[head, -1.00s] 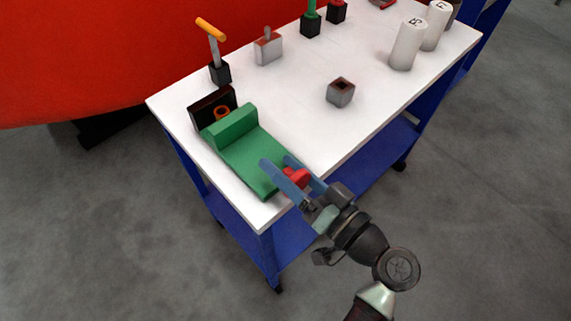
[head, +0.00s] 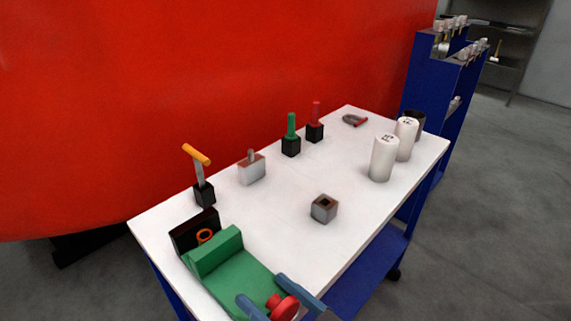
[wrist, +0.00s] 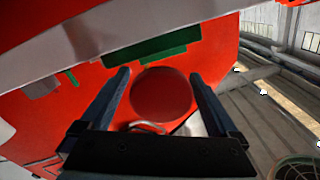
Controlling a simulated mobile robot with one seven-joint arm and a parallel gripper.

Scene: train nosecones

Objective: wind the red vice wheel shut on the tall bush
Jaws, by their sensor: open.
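The green vice (head: 232,275) lies at the near left corner of the white table. Its green jaw (head: 215,250) stands in front of a dark block (head: 194,231). An orange ring-shaped piece (head: 205,237), perhaps the bush, shows between them; I cannot tell whether the jaw touches it. The round red wheel (head: 285,308) is at the vice's near end. My gripper (head: 259,287) is open, its blue fingers on either side of the wheel. In the wrist view the wheel (wrist: 162,95) sits between the fingertips (wrist: 160,73), with apparent gaps on both sides.
On the white table (head: 285,225) are an orange-handled tool (head: 198,165), a grey-red block (head: 252,169), green (head: 291,136) and red (head: 315,122) handled tools, a hollow grey block (head: 324,208) and white cylinders (head: 383,158). A large red body (head: 200,80) stands behind.

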